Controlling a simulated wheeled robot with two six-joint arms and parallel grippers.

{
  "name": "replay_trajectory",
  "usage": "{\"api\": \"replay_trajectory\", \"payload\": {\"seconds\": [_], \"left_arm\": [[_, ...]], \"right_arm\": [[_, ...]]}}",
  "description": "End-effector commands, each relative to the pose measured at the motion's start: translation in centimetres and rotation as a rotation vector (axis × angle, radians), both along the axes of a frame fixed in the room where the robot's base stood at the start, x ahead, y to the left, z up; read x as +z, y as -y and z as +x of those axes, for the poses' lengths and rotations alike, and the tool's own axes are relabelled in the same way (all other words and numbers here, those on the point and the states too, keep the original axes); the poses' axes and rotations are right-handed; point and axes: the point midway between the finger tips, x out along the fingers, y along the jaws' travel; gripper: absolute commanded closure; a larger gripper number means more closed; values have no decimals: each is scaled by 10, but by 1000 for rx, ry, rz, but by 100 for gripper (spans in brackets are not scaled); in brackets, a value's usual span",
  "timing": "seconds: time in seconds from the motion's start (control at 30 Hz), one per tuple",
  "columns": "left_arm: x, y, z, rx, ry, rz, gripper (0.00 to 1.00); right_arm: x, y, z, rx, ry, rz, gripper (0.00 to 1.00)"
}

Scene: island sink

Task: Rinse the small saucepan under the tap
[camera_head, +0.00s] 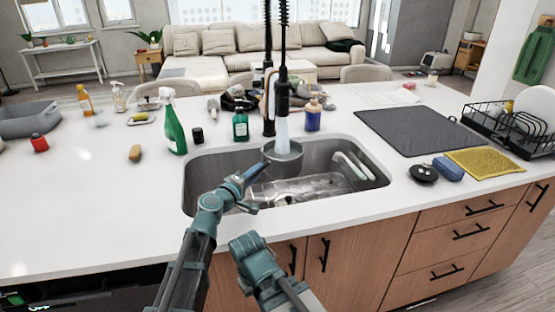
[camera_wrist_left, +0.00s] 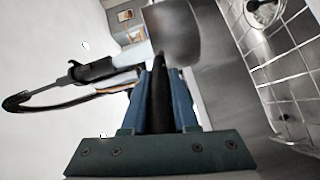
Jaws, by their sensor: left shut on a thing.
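The small grey saucepan (camera_head: 283,161) is held above the sink basin (camera_head: 345,183), under the black tap (camera_head: 283,98). A pale stream (camera_head: 282,135) runs from the tap down into the pan. My left gripper (camera_head: 243,178) is shut on the pan's dark handle. In the left wrist view, the handle (camera_wrist_left: 160,105) sits between the two blue fingers, with the pan's side (camera_wrist_left: 175,35) beyond and the tap head (camera_wrist_left: 90,70) at left. Part of my right arm (camera_head: 252,260) shows low in the head view, in front of the counter; its fingertips cannot be made out.
A green spray bottle (camera_head: 173,128), a green soap bottle (camera_head: 240,126) and a blue bottle (camera_head: 313,116) stand behind the sink. A dark mat (camera_head: 415,130), a yellow cloth (camera_head: 485,162) and a dish rack (camera_head: 515,135) lie to the right. The left counter front is clear.

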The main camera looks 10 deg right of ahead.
Motion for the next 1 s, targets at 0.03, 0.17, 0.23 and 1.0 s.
{"api": "replay_trajectory", "payload": {"seconds": [0.03,0.17,0.23,1.0], "left_arm": [[0,0,-6,0,-1,-2,100],[0,-1,-15,0,-1,-2,100],[0,-1,-19,0,-1,-2,100],[0,-3,-51,0,-1,-2,100]], "right_arm": [[0,0,0,0,0,0,100],[0,0,0,0,0,0,100],[0,0,0,0,0,0,100],[0,0,0,0,0,0,100]]}}
